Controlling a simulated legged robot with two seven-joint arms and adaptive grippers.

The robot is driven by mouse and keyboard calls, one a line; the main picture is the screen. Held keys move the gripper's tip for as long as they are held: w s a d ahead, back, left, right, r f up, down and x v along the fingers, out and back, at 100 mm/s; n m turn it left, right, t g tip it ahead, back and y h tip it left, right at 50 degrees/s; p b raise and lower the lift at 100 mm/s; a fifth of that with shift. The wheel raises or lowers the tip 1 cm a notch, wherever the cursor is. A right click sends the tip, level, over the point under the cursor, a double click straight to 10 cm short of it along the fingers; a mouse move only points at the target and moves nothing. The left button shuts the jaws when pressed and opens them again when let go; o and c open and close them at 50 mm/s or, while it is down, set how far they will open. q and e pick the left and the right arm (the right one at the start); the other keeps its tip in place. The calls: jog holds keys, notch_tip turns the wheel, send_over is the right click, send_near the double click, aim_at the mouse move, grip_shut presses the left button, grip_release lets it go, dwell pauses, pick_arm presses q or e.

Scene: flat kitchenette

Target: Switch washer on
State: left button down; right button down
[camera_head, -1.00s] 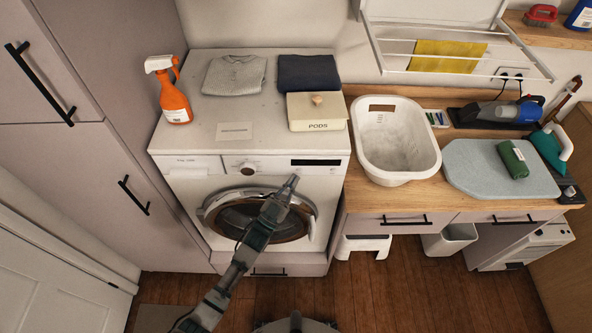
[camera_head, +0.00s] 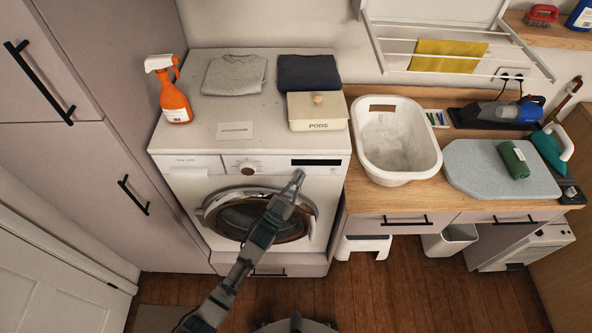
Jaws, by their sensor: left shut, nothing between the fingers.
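The white washer (camera_head: 180,176) stands in the middle left with its round door closed. Its front panel has a round knob (camera_head: 248,169) and a dark display (camera_head: 317,162). My left gripper (camera_head: 299,175) is shut and empty. Its tip is at the front panel, just below the left part of the display and right of the knob. I cannot tell whether the tip touches the panel. My left arm covers part of the door. Any small button right at the fingertips is hard to make out. My right gripper is not in view.
On the washer top are an orange spray bottle (camera_head: 172,92), folded clothes (camera_head: 234,76) and a pods box (camera_head: 318,112). A white basket (camera_head: 397,142) stands on the wooden counter to the right. Tall cabinets (camera_head: 90,150) stand close on the left.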

pick_arm(q)
jog(key=shift+d, duration=0.1)
jog(key=shift+w+d, duration=0.15)
jog(key=shift+d, duration=0.3)
jog(key=shift+w+d, duration=0.1)
jog(key=shift+d, duration=0.3)
jog(key=shift+w, duration=0.1)
jog(key=shift+w+a, duration=0.1)
jog(key=shift+a, duration=0.5)
jog(key=shift+r, duration=0.1)
jog(key=shift+s+a, duration=0.1)
jog(key=shift+s, duration=0.25)
jog(key=shift+s+a+p, duration=0.2)
jog(key=shift+s+p, duration=0.15)
jog(key=shift+s, duration=0.05)
jog(key=shift+s+a, duration=0.1)
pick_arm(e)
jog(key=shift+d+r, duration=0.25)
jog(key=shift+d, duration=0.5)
